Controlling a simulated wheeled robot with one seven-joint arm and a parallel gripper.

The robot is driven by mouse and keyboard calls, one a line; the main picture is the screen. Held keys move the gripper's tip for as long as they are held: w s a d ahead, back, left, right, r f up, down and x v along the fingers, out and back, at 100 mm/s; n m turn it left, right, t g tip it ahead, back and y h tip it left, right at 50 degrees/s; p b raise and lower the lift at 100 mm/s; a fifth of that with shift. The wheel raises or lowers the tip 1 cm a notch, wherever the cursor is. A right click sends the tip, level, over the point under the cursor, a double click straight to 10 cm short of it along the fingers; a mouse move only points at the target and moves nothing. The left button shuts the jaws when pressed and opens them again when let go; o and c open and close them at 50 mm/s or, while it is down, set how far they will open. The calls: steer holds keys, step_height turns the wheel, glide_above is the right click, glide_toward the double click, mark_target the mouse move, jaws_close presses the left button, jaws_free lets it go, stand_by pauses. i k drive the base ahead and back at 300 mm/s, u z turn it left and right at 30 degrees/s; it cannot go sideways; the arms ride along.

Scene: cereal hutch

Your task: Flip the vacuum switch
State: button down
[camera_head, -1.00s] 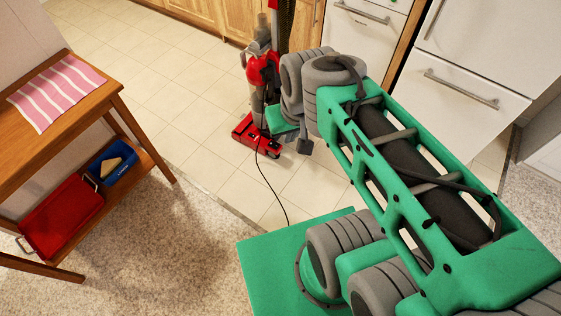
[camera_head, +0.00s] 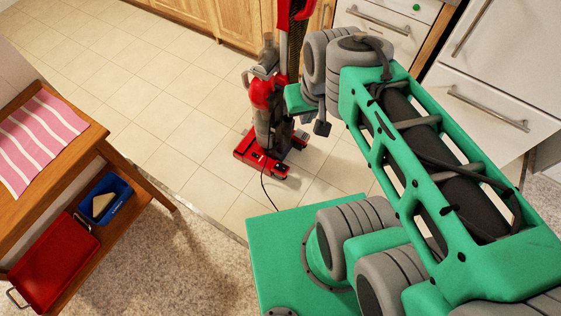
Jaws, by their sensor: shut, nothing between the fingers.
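A red and grey upright vacuum (camera_head: 265,95) stands on the tiled floor near the wooden cabinets. Its red floor head (camera_head: 262,160) faces toward me, and a thin dark cord runs from it toward my base. I cannot make out its switch at this size. My gripper (camera_head: 322,127) hangs at the end of my green arm, just right of the vacuum's body in the picture. It is shut and empty. My wrist covers part of it and part of the vacuum's right side. I cannot tell whether it touches the vacuum.
A wooden side table (camera_head: 85,135) with a pink striped cloth (camera_head: 38,140) stands at left. Its lower shelf holds a red tray (camera_head: 52,262) and a blue box (camera_head: 105,200). Cabinets (camera_head: 235,20) and white appliances (camera_head: 510,70) line the back and right. Tiles left of the vacuum are clear.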

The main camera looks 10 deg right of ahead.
mark_target(279, 166)
steer(key=k, duration=0.65)
steer(key=u, duration=0.4)
steer(key=i, duration=0.5)
steer(key=u, duration=0.55)
steer(key=i, duration=1)
steer(key=z, duration=0.25)
